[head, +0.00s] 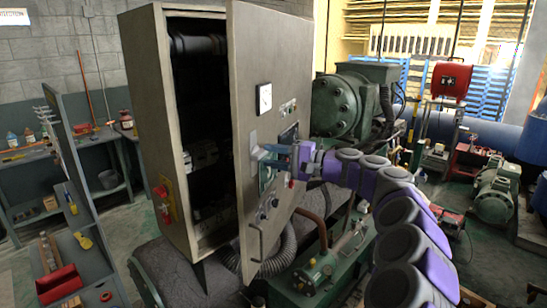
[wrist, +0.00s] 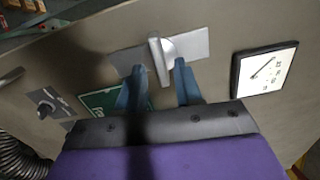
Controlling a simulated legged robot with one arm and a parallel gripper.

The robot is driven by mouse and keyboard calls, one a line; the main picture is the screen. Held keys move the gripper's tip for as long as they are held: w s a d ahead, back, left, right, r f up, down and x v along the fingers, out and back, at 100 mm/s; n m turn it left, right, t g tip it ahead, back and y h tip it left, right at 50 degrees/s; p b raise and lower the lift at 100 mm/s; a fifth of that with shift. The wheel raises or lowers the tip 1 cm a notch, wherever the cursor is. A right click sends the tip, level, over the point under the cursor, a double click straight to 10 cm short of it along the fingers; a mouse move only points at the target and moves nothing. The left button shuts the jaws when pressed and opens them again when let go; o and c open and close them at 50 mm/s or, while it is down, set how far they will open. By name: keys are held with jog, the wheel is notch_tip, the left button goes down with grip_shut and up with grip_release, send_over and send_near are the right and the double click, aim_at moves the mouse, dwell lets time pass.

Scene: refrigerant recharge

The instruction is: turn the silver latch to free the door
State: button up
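The silver latch (wrist: 159,58) is a short bar on a flat plate on the cabinet door. In the wrist view the bar's lower end sits between my gripper's two blue fingertips (wrist: 160,76), with gaps visible, so the fingers are open. I cannot tell whether either finger touches it. The grey door (head: 262,60) stands ajar in the head view, swung out from the cabinet (head: 152,110), whose dark inside shows. My gripper (head: 258,154) is at the outer face of the door, below the round-dial gauge (head: 264,98). The latch is mostly hidden by the gripper there.
The square gauge (wrist: 264,71) and a knob (wrist: 45,103) are on the door beside the latch. A corrugated hose (head: 278,256) hangs by the door's lower part. A tool rack (head: 85,210) stands left of the cabinet. Green machinery (head: 345,105) stands behind the door.

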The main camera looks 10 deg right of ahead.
jog(key=v, duration=0.9)
dwell(0.5)
